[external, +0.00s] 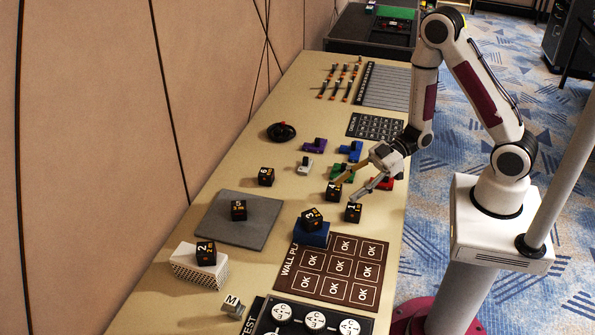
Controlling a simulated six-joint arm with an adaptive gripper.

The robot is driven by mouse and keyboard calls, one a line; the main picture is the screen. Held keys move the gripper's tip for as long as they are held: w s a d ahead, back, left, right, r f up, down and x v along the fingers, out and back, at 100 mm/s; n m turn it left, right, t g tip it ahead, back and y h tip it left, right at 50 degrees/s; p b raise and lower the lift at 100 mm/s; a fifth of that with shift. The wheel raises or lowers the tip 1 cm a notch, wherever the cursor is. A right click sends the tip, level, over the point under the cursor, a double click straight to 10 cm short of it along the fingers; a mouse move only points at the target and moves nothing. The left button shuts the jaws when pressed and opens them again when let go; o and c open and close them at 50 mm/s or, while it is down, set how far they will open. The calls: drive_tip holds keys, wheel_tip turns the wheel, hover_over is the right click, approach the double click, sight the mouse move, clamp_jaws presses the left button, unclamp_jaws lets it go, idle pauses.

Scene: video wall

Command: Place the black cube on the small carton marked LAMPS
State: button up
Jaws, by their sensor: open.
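Several black cubes with orange and white numbers are in view. Cube 4 (333,192) and cube 1 (353,212) stand on the table by my gripper (346,191). My gripper is open, with its fingertips close to these two cubes; I cannot tell whether they touch. Cube 2 (206,253) rests on a small white carton (213,278) at the near left. Cube 3 (311,218) rests on a blue block (311,238). Cube 5 (239,210) is on a grey mat (265,211), and cube 6 (266,177) is on the table. No LAMPS lettering is legible.
A brown panel of OK squares (340,296) lies near the front right. A silver M cube (232,303) stands near a dark panel with round white pieces (283,312). A wall borders the left.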

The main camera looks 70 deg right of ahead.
drive_tip(key=shift+w+d, duration=0.1)
idle(0.6)
drive_tip(key=w+d+r+m+h, duration=0.1)
drive_tip(key=w+d+r+h, duration=0.2)
drive_tip(key=d+r+h, duration=0.4)
drive_tip(key=s+d+r+m+h, duration=0.3)
drive_tip(key=s+d+r+h, duration=0.1)
drive_tip(key=d+r, duration=0.25)
drive_tip(key=s+a+r+m+g, duration=0.2)
drive_tip(key=s+a+r, duration=0.1)
drive_tip(key=s, duration=0.7)
drive_tip(key=s+a+r+m+g+y, duration=0.1)
drive_tip(key=s+a+r+m+g, duration=0.1)
drive_tip(key=s, duration=0.9)
wheel_tip(320, 180, up, 3)
drive_tip(key=shift+a+f+m, duration=0.15)
drive_tip(key=shift+a+m, duration=0.35)
drive_tip(key=shift+a, duration=0.05)
